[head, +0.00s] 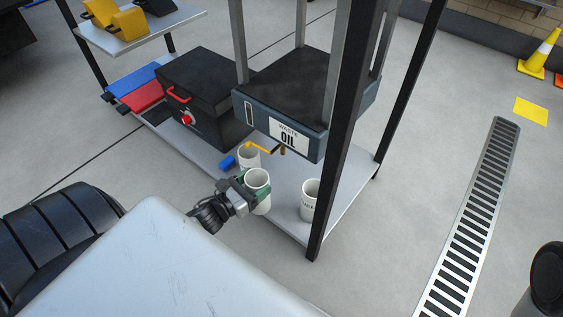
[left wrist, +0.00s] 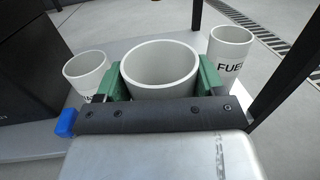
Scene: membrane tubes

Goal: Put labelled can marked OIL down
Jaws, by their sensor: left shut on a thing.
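A white, open-topped can (head: 258,179) is between the green-padded fingers of my left gripper (head: 254,194), which is shut on it. It is upright, over the lower grey shelf of the rack. In the left wrist view the held can (left wrist: 160,68) fills the middle between the green fingers (left wrist: 160,90). Its label does not show, and its base is hidden, so I cannot tell whether it touches the shelf. My right gripper is not in view.
A can marked FUEL (left wrist: 231,48) stands to the right, and another white can (head: 248,155) behind left, under the yellow tap handle (head: 262,147). The WASTE OIL tank (head: 300,110) overhangs the shelf (head: 285,214). A dark post (head: 338,150) rises at the front corner.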

